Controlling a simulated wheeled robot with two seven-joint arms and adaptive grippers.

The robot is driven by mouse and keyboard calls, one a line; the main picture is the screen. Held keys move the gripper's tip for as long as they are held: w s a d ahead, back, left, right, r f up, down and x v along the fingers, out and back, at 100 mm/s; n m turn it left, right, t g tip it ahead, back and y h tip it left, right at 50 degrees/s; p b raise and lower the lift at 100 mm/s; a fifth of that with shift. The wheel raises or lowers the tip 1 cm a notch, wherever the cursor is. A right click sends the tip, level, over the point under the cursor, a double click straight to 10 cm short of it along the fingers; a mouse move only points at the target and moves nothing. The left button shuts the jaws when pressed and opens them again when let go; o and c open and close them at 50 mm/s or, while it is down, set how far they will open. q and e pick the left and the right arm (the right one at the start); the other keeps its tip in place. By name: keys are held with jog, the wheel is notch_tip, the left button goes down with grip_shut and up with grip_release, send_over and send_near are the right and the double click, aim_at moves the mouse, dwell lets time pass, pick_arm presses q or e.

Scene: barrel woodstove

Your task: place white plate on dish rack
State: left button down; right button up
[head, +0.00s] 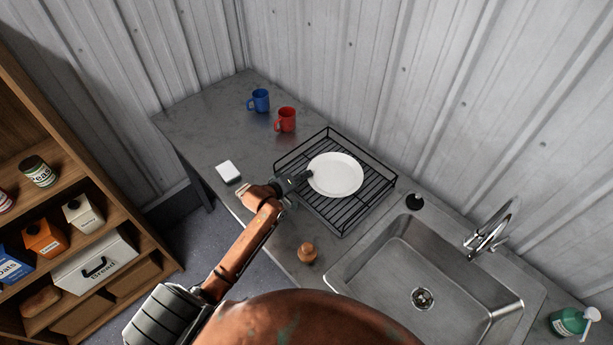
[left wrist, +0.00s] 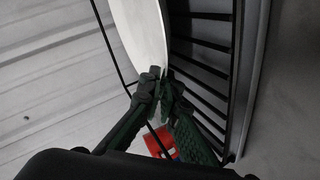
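The white plate (head: 335,174) shows as a broad disc over the black wire dish rack (head: 344,219) in the head view. My left gripper (head: 307,177) is at the plate's left edge. In the left wrist view, the fingertips of my left gripper (left wrist: 163,75) close on the rim of the plate (left wrist: 142,30), with the slats of the rack (left wrist: 205,60) close beside it. I cannot tell whether the plate touches the rack. My right gripper is not in view.
A blue mug (head: 259,100) and a red mug (head: 286,119) stand behind the rack. A white block (head: 228,172) and a small brown object (head: 307,252) lie on the counter. The sink (head: 405,270) with its faucet (head: 487,238) is to the right. A corrugated wall rises behind.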

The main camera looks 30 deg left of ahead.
pick_arm(q)
jog(key=shift+r, duration=0.1)
jog(key=c, duration=2.4)
grip_release()
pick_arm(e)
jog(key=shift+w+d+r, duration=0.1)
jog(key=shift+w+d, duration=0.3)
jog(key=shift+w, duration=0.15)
pick_arm(q)
jog(key=v, duration=1.2)
jog(key=shift+d, duration=0.1)
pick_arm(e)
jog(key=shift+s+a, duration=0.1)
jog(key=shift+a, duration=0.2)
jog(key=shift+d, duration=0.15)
